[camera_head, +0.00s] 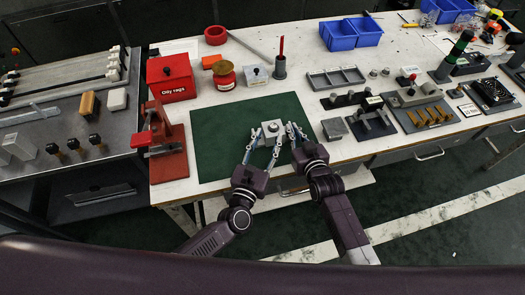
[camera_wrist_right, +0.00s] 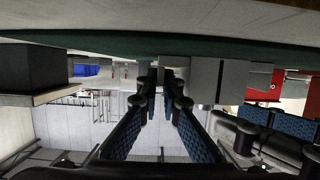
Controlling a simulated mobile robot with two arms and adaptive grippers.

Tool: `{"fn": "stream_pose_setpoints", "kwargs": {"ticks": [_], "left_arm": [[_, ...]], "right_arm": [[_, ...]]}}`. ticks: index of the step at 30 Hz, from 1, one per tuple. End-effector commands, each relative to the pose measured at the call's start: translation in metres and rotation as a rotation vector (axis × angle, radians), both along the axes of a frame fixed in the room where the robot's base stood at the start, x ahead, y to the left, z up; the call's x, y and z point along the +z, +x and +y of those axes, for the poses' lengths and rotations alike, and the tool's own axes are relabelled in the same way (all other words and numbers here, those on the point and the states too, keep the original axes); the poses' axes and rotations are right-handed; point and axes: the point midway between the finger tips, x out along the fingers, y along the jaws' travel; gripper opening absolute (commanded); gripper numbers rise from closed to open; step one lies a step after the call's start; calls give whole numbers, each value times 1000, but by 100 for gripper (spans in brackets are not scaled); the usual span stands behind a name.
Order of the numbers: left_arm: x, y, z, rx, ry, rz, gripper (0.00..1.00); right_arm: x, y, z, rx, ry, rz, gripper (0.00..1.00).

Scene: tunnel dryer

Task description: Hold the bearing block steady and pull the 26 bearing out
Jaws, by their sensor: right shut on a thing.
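The grey bearing block (camera_head: 271,128) sits on the green mat, with a round light part on top. It also shows in the right wrist view (camera_wrist_right: 228,82). My left gripper (camera_head: 266,140) has its fingers on both sides of the block and appears shut on it. My right gripper (camera_head: 296,131) is just right of the block. Its fingers close on a small grey part beside the block (camera_wrist_right: 160,76), which appears to be the 26 bearing. The fingertips mostly hide it. I cannot tell whether it still sits partly in the block.
The green mat (camera_head: 215,135) is otherwise clear. A red press (camera_head: 168,150) stands to its left, and a red rag box (camera_head: 170,77) behind left. A grey plate (camera_head: 335,129) and black fixtures (camera_head: 370,122) stand to the right. Blue bins (camera_head: 340,36) are at the back.

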Motion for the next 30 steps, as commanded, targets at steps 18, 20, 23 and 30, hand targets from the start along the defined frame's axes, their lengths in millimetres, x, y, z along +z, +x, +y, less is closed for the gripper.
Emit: {"fn": "stream_pose_setpoints", "kwargs": {"ticks": [18, 20, 23, 30], "left_arm": [[-1, 58, -17, -2, 2, 1, 37], [-1, 58, -17, -2, 2, 0, 37], [0, 57, -17, -2, 2, 0, 37], [0, 57, -17, -2, 2, 0, 11]], "right_arm": [[0, 0, 0, -1, 0, 0, 0], [0, 0, 0, -1, 0, 0, 0], [0, 0, 0, -1, 0, 0, 0], [0, 0, 0, -1, 0, 0, 0]]}}
